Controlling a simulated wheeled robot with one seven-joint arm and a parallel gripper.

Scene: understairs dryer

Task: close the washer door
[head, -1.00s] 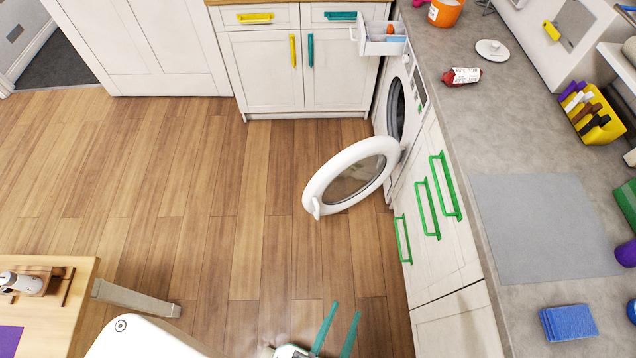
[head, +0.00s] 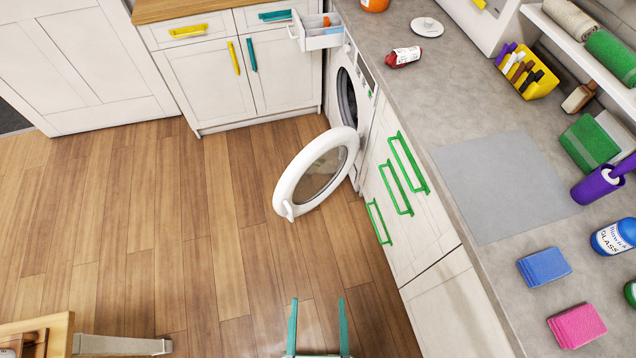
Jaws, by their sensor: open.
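The washer (head: 366,94) is a white front-loader set under the grey counter, with a dark round opening. Its round white door (head: 284,185) with a clear pane stands wide open, swung out over the wooden floor. The door's small latch or handle part (head: 288,210) is on its free edge, toward me. The detergent drawer (head: 322,40) at the washer's top is pulled out. My gripper (head: 318,302) shows at the bottom middle, its two teal fingers apart and empty, pointing toward the door. It is clear of the door.
White drawers with green handles (head: 395,189) stand right of the door. The counter (head: 425,100) holds a red bottle (head: 403,57), sponges (head: 543,267) and cleaning items. A wooden table (head: 40,330) is at the lower left. The floor (head: 180,230) left of the door is clear.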

